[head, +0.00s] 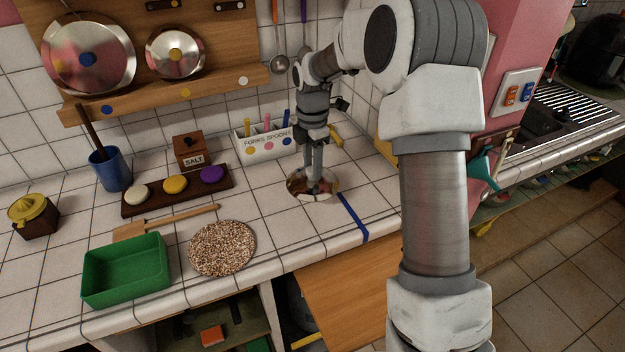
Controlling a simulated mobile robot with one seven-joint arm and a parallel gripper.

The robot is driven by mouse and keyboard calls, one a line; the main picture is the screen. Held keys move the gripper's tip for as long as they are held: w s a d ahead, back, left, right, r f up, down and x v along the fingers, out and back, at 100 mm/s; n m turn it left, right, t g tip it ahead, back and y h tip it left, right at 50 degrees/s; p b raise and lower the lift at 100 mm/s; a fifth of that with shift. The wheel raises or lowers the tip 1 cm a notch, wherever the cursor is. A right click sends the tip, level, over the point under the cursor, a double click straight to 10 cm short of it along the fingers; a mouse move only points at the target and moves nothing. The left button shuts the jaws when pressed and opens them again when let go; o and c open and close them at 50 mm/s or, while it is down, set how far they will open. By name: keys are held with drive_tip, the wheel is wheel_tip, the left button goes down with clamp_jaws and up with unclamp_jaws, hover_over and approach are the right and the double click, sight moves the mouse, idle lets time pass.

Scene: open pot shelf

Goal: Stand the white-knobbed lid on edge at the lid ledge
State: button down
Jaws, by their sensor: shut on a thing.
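The lid ledge (215,89) is a wooden strip on the wall board at the upper left, with blue, yellow and white dots along its front. A large steel lid with a blue knob (88,59) and a smaller steel lid with a yellow knob (175,55) stand on edge there. The ledge above the white dot (243,80) is bare. A round steel lid (297,187) lies flat on the tiled counter under my gripper (314,184). My gripper points down and is shut on this lid at its middle. The fingers hide its knob, so I cannot see the knob's colour.
A white cutlery box (265,143) stands behind my gripper. A salt box (189,151), a dark rack with coloured knobs (138,206), a blue cup (110,170), a green tray (127,271) and a speckled round mat (222,248) stand left. A ladle (280,64) hangs right of the ledge.

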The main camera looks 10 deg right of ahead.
sight(317, 193)
wheel_tip(317, 193, up, 2)
drive_tip(key=shift+r, duration=0.1)
drive_tip(key=shift+s+m, duration=0.15)
drive_tip(key=shift+m, duration=0.35)
drive_tip(key=m, duration=0.2)
drive_tip(key=s+f+m, duration=0.1)
drive_tip(key=m, duration=0.1)
drive_tip(key=shift+s, duration=0.2)
drive_tip(key=m, duration=0.1)
drive_tip(key=s+f+m, duration=0.1)
drive_tip(key=m, duration=0.3)
drive_tip(key=shift+s+f, duration=0.15)
drive_tip(key=shift+s, duration=0.1)
drive_tip(key=m, duration=0.1)
drive_tip(key=s+m, duration=0.1)
drive_tip(key=m, duration=0.1)
drive_tip(key=f+m, duration=0.1)
drive_tip(key=shift+s+f+m, duration=0.1)
drive_tip(key=shift+s+m, duration=0.2)
drive_tip(key=shift+m, duration=0.1)
drive_tip(key=m, duration=0.2)
drive_tip(key=s+f+m, duration=0.1)
drive_tip(key=m, duration=0.1)
drive_tip(key=s+m, duration=0.1)
drive_tip(key=m, duration=0.2)
drive_tip(key=shift+s+f, duration=0.25)
drive_tip(key=shift+s, duration=0.1)
